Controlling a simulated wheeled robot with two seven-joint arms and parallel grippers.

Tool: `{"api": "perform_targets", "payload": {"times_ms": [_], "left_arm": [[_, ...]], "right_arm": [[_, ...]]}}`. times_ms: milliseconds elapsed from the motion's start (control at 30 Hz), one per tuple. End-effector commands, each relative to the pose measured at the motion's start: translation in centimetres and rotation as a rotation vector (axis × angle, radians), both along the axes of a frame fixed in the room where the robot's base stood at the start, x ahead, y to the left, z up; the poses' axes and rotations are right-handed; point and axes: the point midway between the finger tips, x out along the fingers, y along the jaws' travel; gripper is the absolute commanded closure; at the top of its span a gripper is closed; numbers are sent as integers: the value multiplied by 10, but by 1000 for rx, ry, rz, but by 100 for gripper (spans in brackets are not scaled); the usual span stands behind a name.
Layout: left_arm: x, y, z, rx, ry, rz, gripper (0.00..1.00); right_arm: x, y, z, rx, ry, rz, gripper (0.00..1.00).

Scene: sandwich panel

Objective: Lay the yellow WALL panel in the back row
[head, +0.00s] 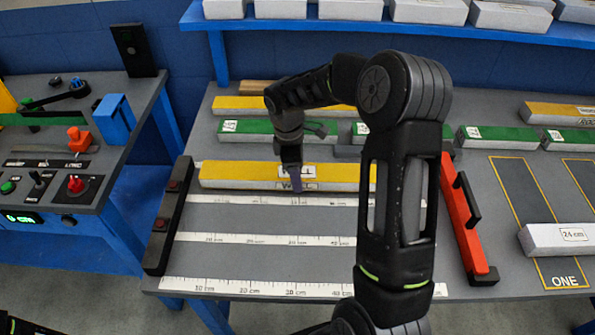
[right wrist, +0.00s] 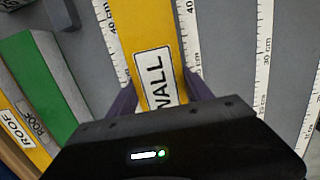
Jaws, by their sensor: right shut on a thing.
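The yellow WALL panel (head: 235,172), a long bar with a yellow top, pale side and white WALL label, runs left to right along the back of the ruled table area. In the right wrist view the panel (right wrist: 150,25) runs between two white ruler strips. My right gripper (head: 294,180) comes down on it near its middle, and its purple fingers (right wrist: 160,92) are shut on its two long sides. The panel's left end is close to the black rail (head: 168,215). I cannot tell whether it touches the table. My arm hides its right end. My left gripper is not in view.
White ruler strips (head: 255,239) cross bare grey rows in front. A red rail (head: 463,220) bounds the right. Green panels (head: 265,131) and yellow ROOF panels (right wrist: 22,125) lie behind. A white 24 cm block (head: 550,239) lies right. A control bench (head: 120,165) stands left.

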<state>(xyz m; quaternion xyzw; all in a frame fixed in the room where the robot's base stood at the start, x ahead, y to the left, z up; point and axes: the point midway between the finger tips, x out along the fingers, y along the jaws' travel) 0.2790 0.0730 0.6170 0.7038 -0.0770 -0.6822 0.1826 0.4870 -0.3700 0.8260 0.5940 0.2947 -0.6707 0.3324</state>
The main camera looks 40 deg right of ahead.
Motion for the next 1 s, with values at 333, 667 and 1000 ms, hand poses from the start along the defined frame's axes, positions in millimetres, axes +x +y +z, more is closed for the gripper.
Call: {"api": "perform_targets", "payload": {"times_ms": [333, 667, 1000], "left_arm": [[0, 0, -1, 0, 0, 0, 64], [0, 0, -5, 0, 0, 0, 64], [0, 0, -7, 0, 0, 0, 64]], "right_arm": [[0, 0, -1, -1, -1, 0, 94], [0, 0, -7, -1, -1, 0, 94], [0, 0, -11, -1, -1, 0, 32]]}}
